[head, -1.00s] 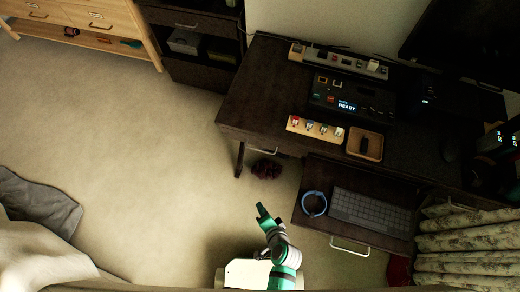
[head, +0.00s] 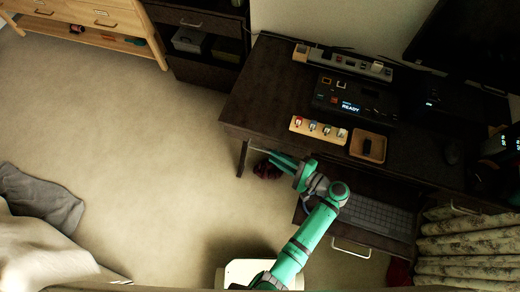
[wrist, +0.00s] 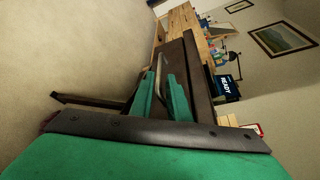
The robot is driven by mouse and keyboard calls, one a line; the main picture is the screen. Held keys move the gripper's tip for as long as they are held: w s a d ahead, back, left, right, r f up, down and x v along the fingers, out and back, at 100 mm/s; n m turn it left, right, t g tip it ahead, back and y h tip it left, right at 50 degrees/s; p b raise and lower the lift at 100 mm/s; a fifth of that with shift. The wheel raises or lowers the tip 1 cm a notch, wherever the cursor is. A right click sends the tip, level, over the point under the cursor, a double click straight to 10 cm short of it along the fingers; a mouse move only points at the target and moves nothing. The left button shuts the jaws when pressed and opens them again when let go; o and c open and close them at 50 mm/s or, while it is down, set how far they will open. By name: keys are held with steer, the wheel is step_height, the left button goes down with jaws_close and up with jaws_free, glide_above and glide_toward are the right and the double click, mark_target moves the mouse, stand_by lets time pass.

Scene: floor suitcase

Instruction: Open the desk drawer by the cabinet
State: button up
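The dark desk (head: 262,95) stands beside a dark shelf cabinet (head: 208,62). Its drawer on the cabinet side looks closed; the front (wrist: 176,58) shows as a dark panel in the wrist view. A silver bar handle (wrist: 162,62) stands out from it. My gripper (head: 274,158) is at the desk's front edge near this handle. In the wrist view its two green fingers (wrist: 160,80) are apart, with the handle at or between their tips. I cannot tell whether they touch it.
A pulled-out drawer with a keyboard (head: 376,215) and a silver handle (head: 350,247) is to the right, partly under my arm. A dark red object (head: 267,170) lies on the floor below the gripper.

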mark_target(266, 152)
steer(key=x, duration=0.7)
steer(key=shift+a, duration=0.1)
steer(key=shift+c, duration=0.2)
jaws_close()
steer(key=shift+w, duration=0.1)
steer(key=shift+w, duration=0.1)
stand_by(0.6)
steer(key=shift+a, duration=0.15)
